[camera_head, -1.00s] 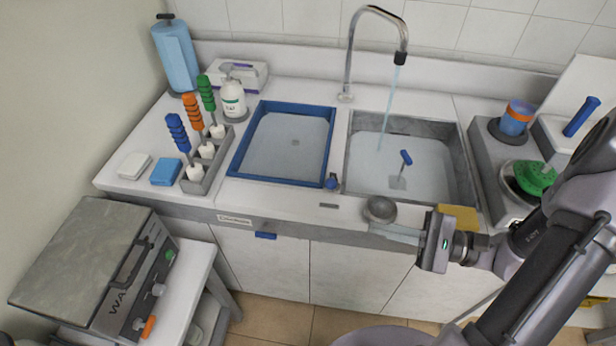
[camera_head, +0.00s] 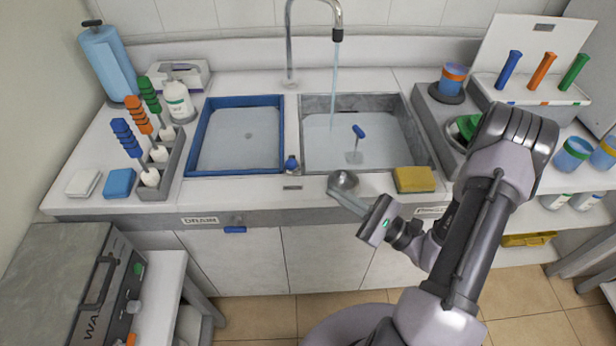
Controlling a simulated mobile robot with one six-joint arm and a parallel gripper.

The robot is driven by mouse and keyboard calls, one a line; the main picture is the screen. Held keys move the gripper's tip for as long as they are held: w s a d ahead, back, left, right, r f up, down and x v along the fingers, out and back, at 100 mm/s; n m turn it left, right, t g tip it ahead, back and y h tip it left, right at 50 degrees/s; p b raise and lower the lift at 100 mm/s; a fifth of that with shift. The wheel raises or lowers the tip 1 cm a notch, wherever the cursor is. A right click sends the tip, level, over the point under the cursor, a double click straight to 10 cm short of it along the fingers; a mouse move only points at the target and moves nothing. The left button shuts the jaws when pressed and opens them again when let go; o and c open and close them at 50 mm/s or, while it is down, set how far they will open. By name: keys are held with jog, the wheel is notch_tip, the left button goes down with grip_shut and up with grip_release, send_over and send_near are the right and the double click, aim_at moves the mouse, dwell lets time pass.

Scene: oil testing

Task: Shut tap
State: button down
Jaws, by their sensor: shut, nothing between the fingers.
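The tap is a tall curved metal spout (camera_head: 289,45) behind the sinks. A stream of water (camera_head: 335,85) runs from it into the right-hand sink (camera_head: 425,150). A round grey metal piece, which looks like a knob (camera_head: 343,180), is at the counter's front edge below that sink. My gripper (camera_head: 340,197) reaches in from the lower right. Its fingers are shut and empty, close beside or against this round piece; I cannot tell if they touch. A small blue knob (camera_head: 291,163) sits between the two sinks.
A yellow sponge (camera_head: 414,179) lies just right of my gripper. The blue-rimmed sink (camera_head: 283,140) is at left. A rack with colored-handled tools (camera_head: 165,185) stands further left. The floor in front is clear.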

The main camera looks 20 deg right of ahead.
aim_at(292, 162)
jog(key=b+x, duration=0.1)
jog(key=x, duration=0.7)
jog(key=shift+r, duration=0.1)
